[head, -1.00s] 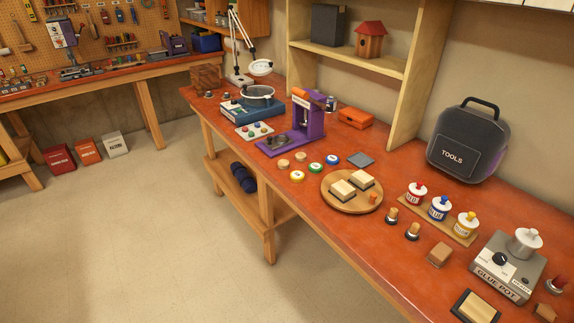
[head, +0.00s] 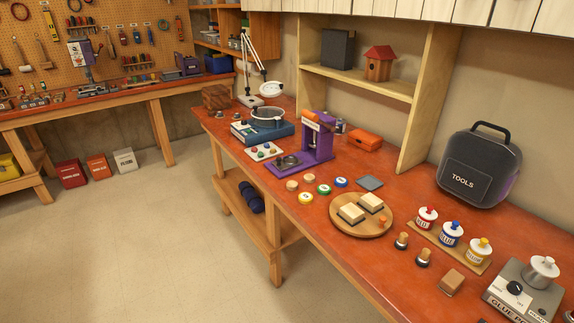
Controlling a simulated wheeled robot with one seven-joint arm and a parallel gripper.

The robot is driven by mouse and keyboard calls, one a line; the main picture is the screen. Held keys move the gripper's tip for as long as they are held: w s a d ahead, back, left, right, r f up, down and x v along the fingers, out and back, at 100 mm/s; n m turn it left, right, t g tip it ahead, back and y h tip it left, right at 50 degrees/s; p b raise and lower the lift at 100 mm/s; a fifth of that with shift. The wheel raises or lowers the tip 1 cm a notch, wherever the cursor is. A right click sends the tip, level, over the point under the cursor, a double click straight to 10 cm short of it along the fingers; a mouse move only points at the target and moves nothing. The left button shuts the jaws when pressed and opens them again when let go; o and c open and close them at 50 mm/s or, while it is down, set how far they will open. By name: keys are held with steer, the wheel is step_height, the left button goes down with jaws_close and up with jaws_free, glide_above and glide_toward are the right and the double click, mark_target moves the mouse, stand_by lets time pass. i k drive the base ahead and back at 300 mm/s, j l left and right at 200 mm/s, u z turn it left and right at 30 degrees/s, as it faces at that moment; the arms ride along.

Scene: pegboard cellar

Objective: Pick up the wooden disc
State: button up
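Two small plain wooden discs lie on the red-orange bench top, close together, in front of the purple press. One wooden disc (head: 293,185) is nearer the bench's front edge. The other wooden disc (head: 308,177) lies just behind it to the right. Both look pale and flat, and I cannot tell which one is meant. Discs with yellow (head: 306,198), green (head: 324,189) and blue (head: 341,182) rims lie just to their right. My gripper is not in view.
A round wooden board (head: 346,229) with two pale-topped blocks lies to the right. The purple press (head: 318,140) stands behind the discs. A glue pot (head: 523,292), paint pots and a tools bag (head: 478,165) fill the right. Open floor lies left of the bench (head: 330,260).

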mark_target(292, 185)
steer(key=i+j, duration=0.5)
steer(key=i+j+u, duration=0.15)
steer(key=i+j, duration=0.8)
steer(key=i, duration=0.2)
steer(key=i+j+u, duration=0.1)
steer(key=i+j, duration=0.35)
steer(key=i, duration=0.15)
